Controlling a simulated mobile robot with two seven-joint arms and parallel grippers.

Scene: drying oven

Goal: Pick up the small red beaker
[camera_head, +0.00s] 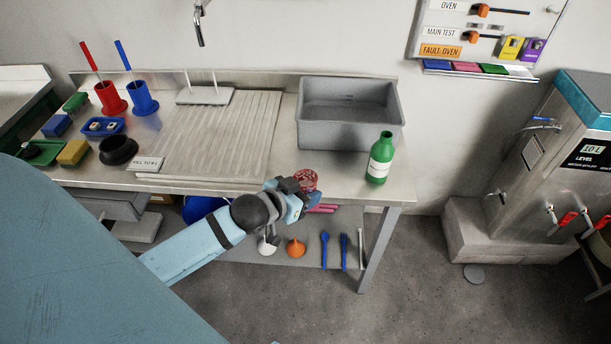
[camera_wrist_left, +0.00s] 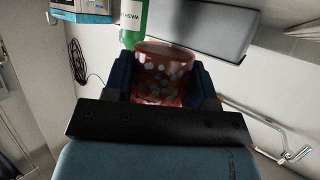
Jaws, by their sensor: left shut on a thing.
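The small red beaker (camera_head: 307,179) is see-through red with pale spots. It is at the front edge of the steel bench in the head view, partly hidden by my left gripper. My left gripper (camera_head: 298,193) reaches in from the lower left and is shut on the beaker. In the left wrist view the beaker (camera_wrist_left: 164,72) is between the two blue fingers (camera_wrist_left: 163,82). I cannot tell whether the beaker touches the bench. My right gripper is not in view.
A green bottle (camera_head: 380,158) stands just right of the beaker. Behind is a grey basin (camera_head: 349,136); to the left is a ribbed drainboard (camera_head: 217,138). Red and blue cylinders (camera_head: 110,98) with sticks stand at the far left. A shelf (camera_head: 330,222) with tools lies below the bench.

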